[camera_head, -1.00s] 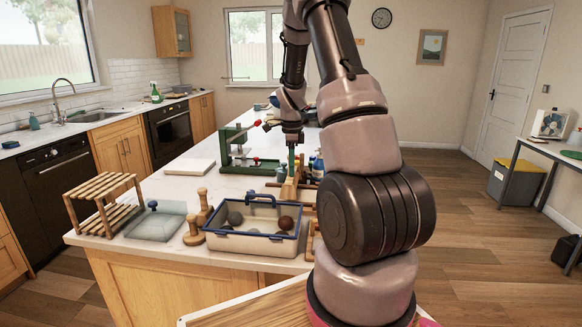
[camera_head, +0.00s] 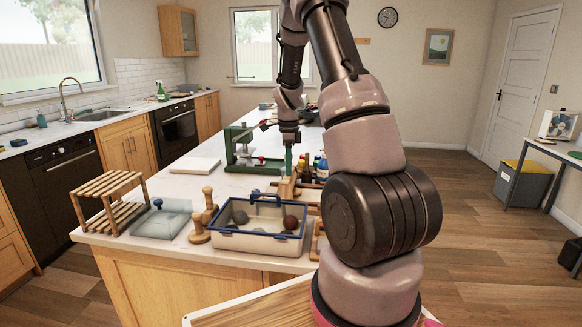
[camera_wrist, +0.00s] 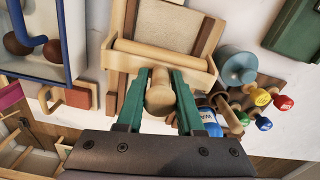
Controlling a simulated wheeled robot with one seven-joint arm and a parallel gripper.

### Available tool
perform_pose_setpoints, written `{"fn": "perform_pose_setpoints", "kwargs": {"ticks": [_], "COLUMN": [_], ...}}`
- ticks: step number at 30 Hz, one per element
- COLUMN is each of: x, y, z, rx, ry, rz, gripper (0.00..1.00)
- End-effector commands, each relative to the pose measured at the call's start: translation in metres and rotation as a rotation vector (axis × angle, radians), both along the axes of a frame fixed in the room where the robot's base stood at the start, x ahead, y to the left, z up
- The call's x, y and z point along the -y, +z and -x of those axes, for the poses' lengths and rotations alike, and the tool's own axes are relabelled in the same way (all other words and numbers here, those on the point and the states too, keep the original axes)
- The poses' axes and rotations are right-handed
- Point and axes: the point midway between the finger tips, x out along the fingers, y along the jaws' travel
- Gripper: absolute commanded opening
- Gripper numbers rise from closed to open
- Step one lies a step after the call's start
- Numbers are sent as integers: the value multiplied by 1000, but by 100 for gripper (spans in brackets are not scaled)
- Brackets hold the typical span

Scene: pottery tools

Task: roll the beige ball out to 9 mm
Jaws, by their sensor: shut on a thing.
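My gripper (camera_wrist: 160,95) has green fingers, one on each side of a round wooden handle (camera_wrist: 160,99), and is shut on it. The handle is at the near side of a wooden rolling frame (camera_wrist: 118,58). A pale wooden roller (camera_wrist: 165,55) lies across this frame over a brown-grey bed (camera_wrist: 168,25). In the head view my gripper (camera_head: 289,160) points down at the wooden frame (camera_head: 287,188), partly hidden by the arm. I cannot make out a beige ball in either view.
A blue-rimmed tub (camera_head: 250,240) with grey and brown balls stands left of the frame. Wooden stamps (camera_head: 199,232), a glass board (camera_head: 160,222) and a slatted rack (camera_head: 105,200) are further left. A green press (camera_head: 240,150) stands behind. Several bottles and coloured-ended tools (camera_wrist: 262,97) crowd the right.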

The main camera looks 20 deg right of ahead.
Motion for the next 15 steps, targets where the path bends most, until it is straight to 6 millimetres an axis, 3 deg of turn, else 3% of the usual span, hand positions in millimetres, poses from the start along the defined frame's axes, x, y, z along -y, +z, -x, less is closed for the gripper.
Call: {"fn": "perform_pose_setpoints", "kwargs": {"ticks": [15], "x": [14], "y": [-4], "z": [7], "rx": [5], "ry": [1], "rz": [2], "gripper": [0]}}
